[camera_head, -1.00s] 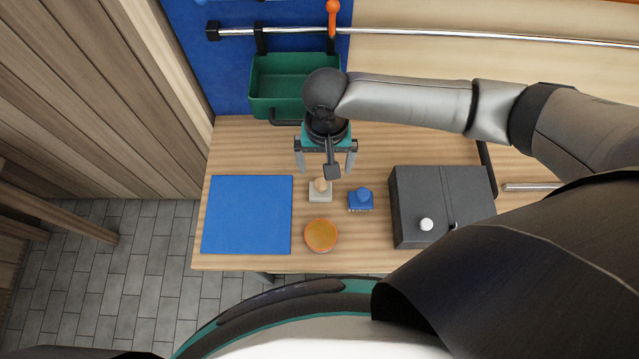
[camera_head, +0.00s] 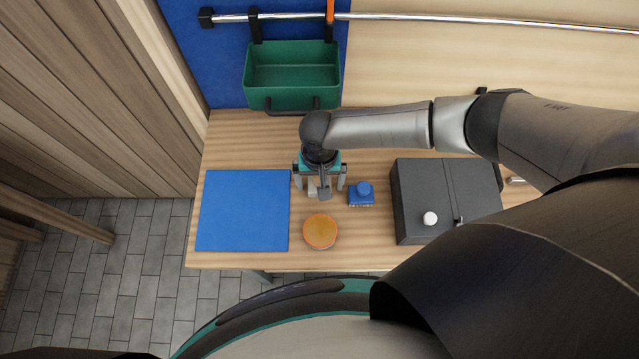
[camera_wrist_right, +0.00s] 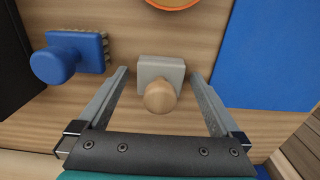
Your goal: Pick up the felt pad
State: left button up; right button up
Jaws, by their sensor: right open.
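The felt pad (camera_wrist_right: 161,70) is a pale grey block with a round wooden knob. In the right wrist view it lies between the two fingers of my right gripper (camera_wrist_right: 159,76), with bare wood on either side. My right gripper is open and no finger touches the pad. In the head view the right gripper (camera_head: 319,186) is over the pad (camera_head: 312,188), which it mostly hides. My left gripper is not in view.
A blue brush (camera_head: 362,195) stands close to the pad's right. An orange-rimmed round dish (camera_head: 320,232) is in front. A blue mat (camera_head: 243,211) lies left, a black box (camera_head: 447,200) right. A green bin (camera_head: 292,75) hangs at the back.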

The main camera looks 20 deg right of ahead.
jog(key=shift+f, duration=0.15)
jog(key=c, duration=1.4)
